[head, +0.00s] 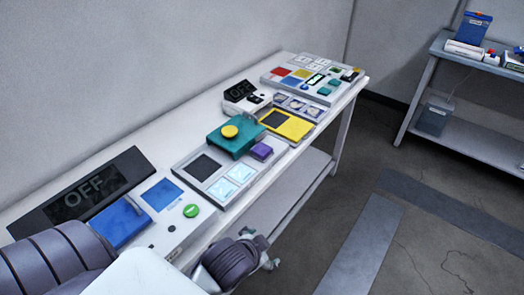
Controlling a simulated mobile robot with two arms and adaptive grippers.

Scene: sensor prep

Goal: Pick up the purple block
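The purple block (262,151) is a small block on the long white bench (180,140). It sits at the bench's front edge, just right of and in front of a teal box with a yellow round knob (230,131). Nothing grips the block. My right arm is low in front of the bench, well below the block in the picture. Small end parts of my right gripper (264,250) show there, too small and partly hidden to tell open from shut. Only dark links of my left arm show at the lower left; its gripper is out of view.
Several panels line the bench: a yellow-framed panel (298,131), a grey panel with light squares (202,168) and a black "OFF" display (85,193). A blue pad (122,222) and a green button (191,211) are nearer. A shelf unit (462,138) stands right across open floor.

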